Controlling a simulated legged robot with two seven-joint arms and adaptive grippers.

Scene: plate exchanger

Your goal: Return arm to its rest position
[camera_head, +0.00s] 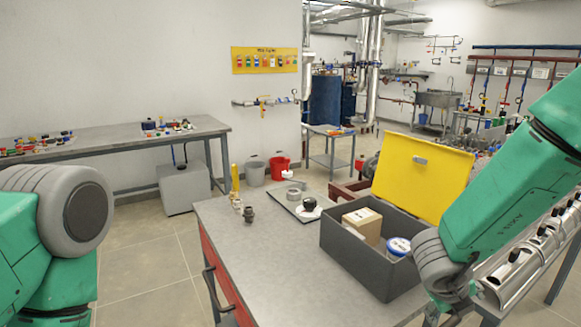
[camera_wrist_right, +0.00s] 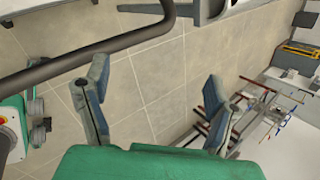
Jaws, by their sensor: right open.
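My right arm (camera_head: 505,190) comes in from the right in the head view, angled down past the right side of the workbench. My right gripper (camera_wrist_right: 150,95) shows in the right wrist view with its two fingers spread apart. It is open and empty, with tiled floor seen between the fingers. In the head view its fingers are out of frame at the bottom. My left arm (camera_head: 50,220) shows only as a green link and grey joint at the lower left; its gripper is not in view.
The workbench (camera_head: 275,265) carries a grey box (camera_head: 365,262) with its yellow lid (camera_head: 422,178) open, holding a carton (camera_head: 362,225) and a round blue-white container (camera_head: 398,246). A dark rail (camera_wrist_right: 100,48) crosses near my right gripper. Floor is clear at left.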

